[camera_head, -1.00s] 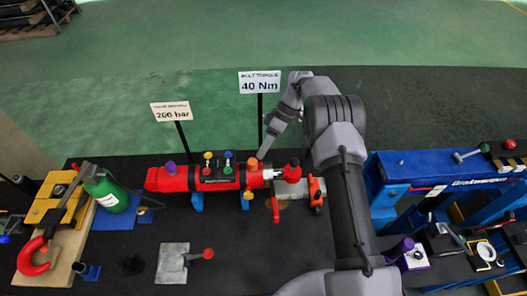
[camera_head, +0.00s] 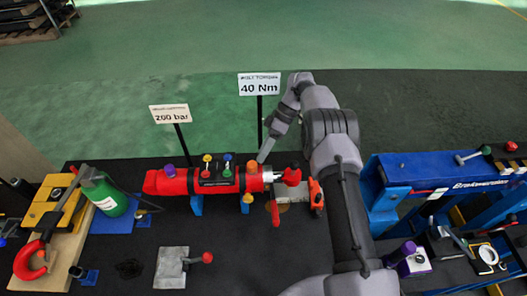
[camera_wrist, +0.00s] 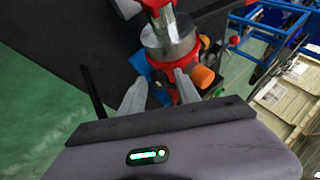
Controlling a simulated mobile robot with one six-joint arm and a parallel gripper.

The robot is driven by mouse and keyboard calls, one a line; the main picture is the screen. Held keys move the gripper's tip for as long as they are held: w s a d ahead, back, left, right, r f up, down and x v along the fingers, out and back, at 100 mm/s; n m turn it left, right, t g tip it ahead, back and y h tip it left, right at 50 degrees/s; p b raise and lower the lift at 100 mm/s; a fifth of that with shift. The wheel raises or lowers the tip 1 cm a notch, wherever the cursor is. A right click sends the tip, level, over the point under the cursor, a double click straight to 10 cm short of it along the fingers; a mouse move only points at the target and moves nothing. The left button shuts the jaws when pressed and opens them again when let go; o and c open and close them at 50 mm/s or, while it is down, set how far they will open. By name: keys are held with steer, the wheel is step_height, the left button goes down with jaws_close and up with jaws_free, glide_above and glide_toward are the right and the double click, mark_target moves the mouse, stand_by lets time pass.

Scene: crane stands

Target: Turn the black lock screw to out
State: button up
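I cannot pick out the black lock screw with certainty in either view. The red cylinder (camera_head: 180,183) lies across the bench on blue supports, with coloured knobs on top and a silver rod at its right end. My gripper (camera_head: 264,153) points down just behind the cylinder's right part. In the wrist view, my gripper (camera_wrist: 161,92) has its two grey fingers apart, with nothing held between them. A silver collar (camera_wrist: 170,40) and an orange knob (camera_wrist: 203,77) show just beyond the fingertips. Parts of the cylinder are hidden by the fingers.
A 40 Nm sign (camera_head: 260,84) stands close to the gripper, and a 200 bar sign (camera_head: 170,114) stands left. A blue frame (camera_head: 425,172) is at the right. A green bottle (camera_head: 108,194) and red hook (camera_head: 30,262) are at the left.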

steer(key=shift+o, duration=0.2)
steer(key=shift+r, duration=0.1)
steer(key=shift+r, duration=0.4)
step_height(320, 180, up, 3)
steer(key=shift+s+p, duration=0.1)
steer(key=shift+p, duration=0.45)
steer(key=s+d+r+p, duration=0.1)
steer(key=s+d, duration=0.2)
steer(key=s, duration=1.2)
steer(key=shift+s, duration=0.25)
